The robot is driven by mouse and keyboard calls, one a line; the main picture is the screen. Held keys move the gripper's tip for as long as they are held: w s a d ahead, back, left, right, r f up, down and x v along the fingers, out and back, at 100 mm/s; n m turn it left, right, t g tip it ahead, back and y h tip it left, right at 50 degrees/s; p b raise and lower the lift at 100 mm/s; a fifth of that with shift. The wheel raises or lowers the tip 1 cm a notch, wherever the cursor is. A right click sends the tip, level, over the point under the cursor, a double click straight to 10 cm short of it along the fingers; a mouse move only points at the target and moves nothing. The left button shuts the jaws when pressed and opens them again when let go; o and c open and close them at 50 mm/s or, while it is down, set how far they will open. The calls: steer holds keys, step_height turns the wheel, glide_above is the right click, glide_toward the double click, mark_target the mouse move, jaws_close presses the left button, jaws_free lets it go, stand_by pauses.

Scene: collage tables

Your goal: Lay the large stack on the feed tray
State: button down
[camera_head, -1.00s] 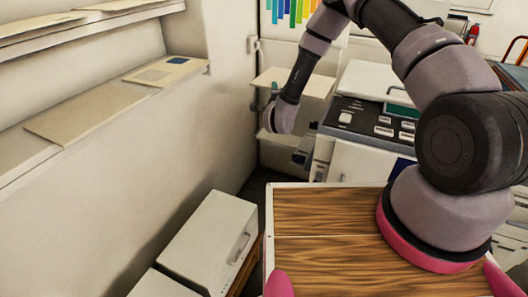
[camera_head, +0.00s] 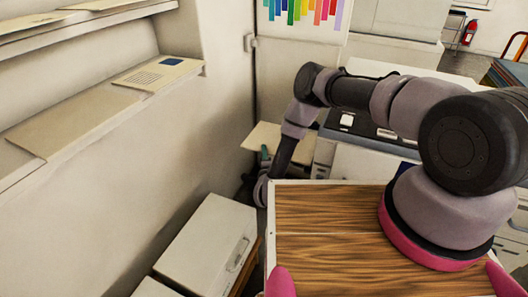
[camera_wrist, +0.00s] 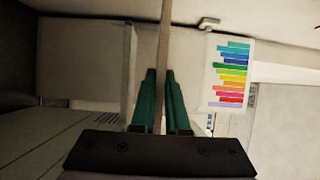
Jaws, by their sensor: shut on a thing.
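My gripper (camera_wrist: 160,74) has its teal fingers shut on a thin, pale tan flat stack (camera_wrist: 165,30), seen edge-on in the wrist view. In the head view the held stack (camera_head: 268,136) is a cream sheet-like slab, roughly level, in front of the copier. A little of my gripper (camera_head: 265,154) shows teal at its near side; my wrist hides part of it. The copier (camera_head: 347,120), with dark panel and pale buttons, stands just right of the stack, partly behind my arm. I cannot tell which part is the feed tray.
Wall shelves with flat boards (camera_head: 78,122) and a patterned stack (camera_head: 160,73) run along the left. White boxes (camera_head: 208,245) stand low at the left. A coloured bar chart (camera_head: 305,10) hangs at the back; it also shows in the wrist view (camera_wrist: 231,75).

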mark_target(273, 138)
steer(key=w+d, duration=0.1)
steer(key=w, duration=0.2)
steer(key=w+d, duration=0.1)
steer(key=w, duration=0.2)
steer(key=w+d, duration=0.1)
steer(key=w, duration=0.2)
steer(key=shift+d+r, duration=0.15)
steer(key=shift+d, duration=0.15)
steer(key=shift+f, duration=2.95)
steer(key=c, duration=0.8)
jaws_free()
steer(key=shift+c, duration=0.2)
steer(key=shift+s, duration=0.1)
